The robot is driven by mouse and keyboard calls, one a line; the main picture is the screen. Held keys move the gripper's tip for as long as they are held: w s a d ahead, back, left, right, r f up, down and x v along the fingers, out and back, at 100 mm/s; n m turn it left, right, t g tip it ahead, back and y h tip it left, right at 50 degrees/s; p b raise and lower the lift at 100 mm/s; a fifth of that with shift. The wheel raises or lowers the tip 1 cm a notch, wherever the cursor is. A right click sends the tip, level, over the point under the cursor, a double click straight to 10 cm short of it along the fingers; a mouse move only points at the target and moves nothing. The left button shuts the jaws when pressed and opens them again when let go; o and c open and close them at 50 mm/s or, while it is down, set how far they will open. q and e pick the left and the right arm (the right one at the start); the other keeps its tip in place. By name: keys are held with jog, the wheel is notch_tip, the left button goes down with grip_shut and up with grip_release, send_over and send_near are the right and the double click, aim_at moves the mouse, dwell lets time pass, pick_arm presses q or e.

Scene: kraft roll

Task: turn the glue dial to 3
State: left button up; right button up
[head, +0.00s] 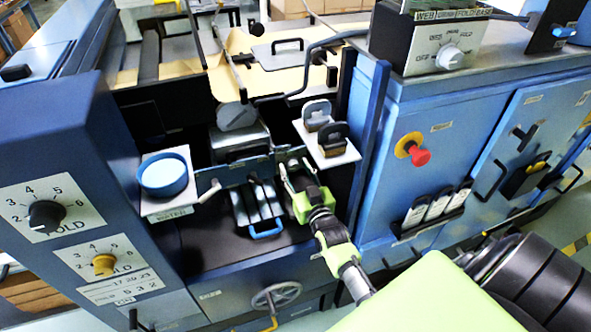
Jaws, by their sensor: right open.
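Two numbered dials sit on the blue panel at the left. The upper one has a black knob (46,215) on a white plate marked from 2 to 6, and its label seems to end in "OLD". The lower one has a yellow knob (103,264) on a similar plate; its label is partly covered by the knob. I cannot tell for sure which is the glue dial, nor the exact number either knob points at. My right gripper (298,172) is open in the machine's middle bay, well right of both dials and touching neither. My left gripper is not in view.
A blue round pot (163,176) on a white bracket stands between the dials and my right gripper. A handwheel (276,295) is below. A red button (418,157) is on the right cabinet.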

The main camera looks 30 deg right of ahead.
jog(key=c, duration=1.1)
jog(key=shift+m, duration=0.3)
jog(key=m, duration=0.4)
jog(key=shift+r+p, duration=0.1)
jog(key=shift+p, duration=0.2)
jog(key=shift+m, duration=2.5)
